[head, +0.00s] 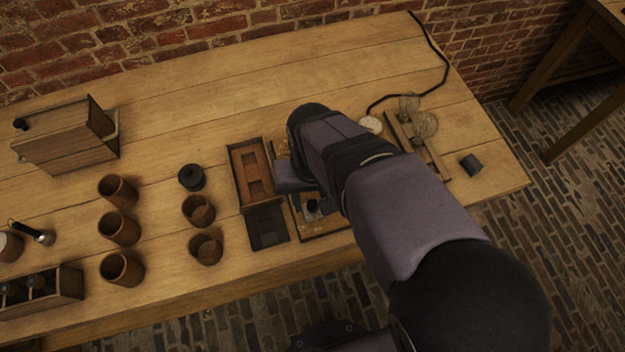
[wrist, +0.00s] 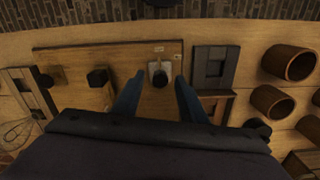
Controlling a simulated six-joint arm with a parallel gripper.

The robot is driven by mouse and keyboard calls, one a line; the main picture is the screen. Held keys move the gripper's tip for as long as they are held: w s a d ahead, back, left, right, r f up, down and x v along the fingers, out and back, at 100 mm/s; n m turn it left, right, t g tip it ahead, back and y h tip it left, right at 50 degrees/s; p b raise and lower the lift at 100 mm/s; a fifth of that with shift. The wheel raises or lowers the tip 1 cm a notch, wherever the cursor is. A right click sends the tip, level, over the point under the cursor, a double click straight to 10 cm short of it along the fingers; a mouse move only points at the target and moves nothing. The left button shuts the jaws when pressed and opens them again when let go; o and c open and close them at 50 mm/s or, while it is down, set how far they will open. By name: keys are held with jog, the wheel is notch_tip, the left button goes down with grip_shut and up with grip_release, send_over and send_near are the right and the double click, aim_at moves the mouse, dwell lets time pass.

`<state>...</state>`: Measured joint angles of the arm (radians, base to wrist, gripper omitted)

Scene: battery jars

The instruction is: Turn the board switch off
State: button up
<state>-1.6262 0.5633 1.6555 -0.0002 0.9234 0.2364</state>
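The wooden board (wrist: 110,60) lies near the front edge of the table, and part of it shows beneath my arm in the head view (head: 318,228). The board switch (wrist: 161,68) has a pale base with a dark knob or lever; it also shows in the head view (head: 312,207). Its lever position is hard to tell. My gripper (wrist: 159,83) is open, pointing down at the board. In the wrist view its two blue-grey fingers lie on either side of the switch, with gaps visible. Whether they touch it lower down cannot be told. In the head view my arm hides much of the board.
A dark block (wrist: 97,77) and a round knob (wrist: 57,75) stand on the board left of the switch. A dark square plate (head: 268,226) and a reddish tray (head: 250,172) lie beside it. Several brown jars (head: 120,229) stand left. Glass bulbs (head: 424,125) stand right.

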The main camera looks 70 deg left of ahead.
aim_at(311, 201)
jog(key=shift+r+b, duration=0.5)
jog(key=shift+r, duration=3.1)
jog(key=shift+a, duration=0.1)
notch_tip(311, 201, down, 3)
jog(key=shift+f+n+y, duration=0.1)
jog(key=shift+n+y, duration=0.2)
jog(key=shift+n, duration=0.5)
jog(key=shift+n+h, duration=0.3)
jog(key=shift+h, duration=0.1)
jog(key=d+f, duration=0.1)
jog(key=d, duration=0.1)
jog(key=d+f, duration=0.3)
jog(key=shift+w+d+f, duration=0.3)
jog(key=shift+w+d, duration=0.05)
jog(key=shift+d, duration=0.05)
jog(key=w+d+r+m+p, duration=0.1)
jog(key=w+d+m, duration=0.5)
jog(key=d, duration=0.7)
jog(key=w+d+r+m+p, duration=0.1)
jog(key=w+d+r+m, duration=0.1)
jog(key=w+d+m, duration=0.4)
jog(key=w+d+r+m+p, duration=0.2)
jog(key=w+d+m, duration=0.4)
jog(key=w+d, duration=0.5)
jog(key=d, duration=0.9)
jog(key=shift+w+d, duration=0.25)
jog(key=shift+w, duration=0.15)
